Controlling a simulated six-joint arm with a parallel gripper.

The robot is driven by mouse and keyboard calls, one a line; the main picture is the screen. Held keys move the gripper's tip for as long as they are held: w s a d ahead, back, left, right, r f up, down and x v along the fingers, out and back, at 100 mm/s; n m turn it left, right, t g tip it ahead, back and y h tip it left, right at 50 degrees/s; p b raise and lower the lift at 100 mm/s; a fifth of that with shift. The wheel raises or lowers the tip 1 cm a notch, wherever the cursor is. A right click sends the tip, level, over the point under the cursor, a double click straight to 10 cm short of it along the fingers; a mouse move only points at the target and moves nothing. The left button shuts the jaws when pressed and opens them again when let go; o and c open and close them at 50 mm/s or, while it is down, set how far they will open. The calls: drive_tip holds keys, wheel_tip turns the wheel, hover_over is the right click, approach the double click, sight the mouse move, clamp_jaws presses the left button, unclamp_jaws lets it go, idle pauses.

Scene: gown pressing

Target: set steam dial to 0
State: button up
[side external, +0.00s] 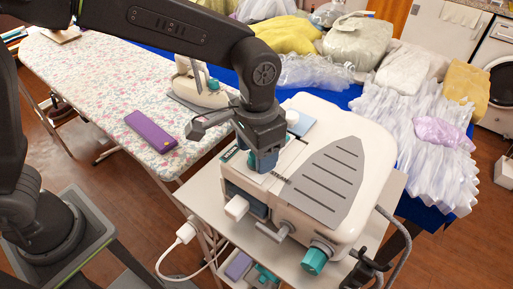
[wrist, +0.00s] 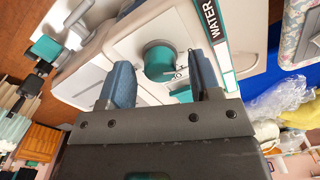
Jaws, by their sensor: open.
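In the wrist view, a round teal dial (wrist: 158,60) with a grey rim sits on a pale panel with small dark markings at its lower right. I cannot read its setting. No contact with the dial shows. In the side view, my gripper (side external: 263,163) points down over the left part of the white steam station (side external: 362,145) and hides the dial there.
A larger teal knob (side external: 315,261) and a grey handle (side external: 272,232) stick out from the station's front. A "WATER" strip (wrist: 211,22) lies beside the dial panel. A floral ironing board (side external: 85,75) holds an iron (side external: 200,92) and a purple case (side external: 150,131). Bagged garments (side external: 420,140) lie behind.

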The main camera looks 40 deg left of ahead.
wheel_tip(320, 180, up, 14)
idle(0.6)
drive_tip(key=shift+f, duration=0.1)
drive_tip(key=s+a+r+n+t, duration=0.15)
drive_tip(key=s+a, duration=0.35)
drive_tip(key=a, duration=0.7)
drive_tip(key=s+a+f+n+t, duration=0.3)
drive_tip(key=s+a+f, duration=0.3)
drive_tip(key=s+a, duration=0.2)
drive_tip(key=shift+s+a+f+t, duration=0.35)
drive_tip(key=shift+a+f+t, duration=0.05)
drive_tip(key=shift+a+t, duration=0.15)
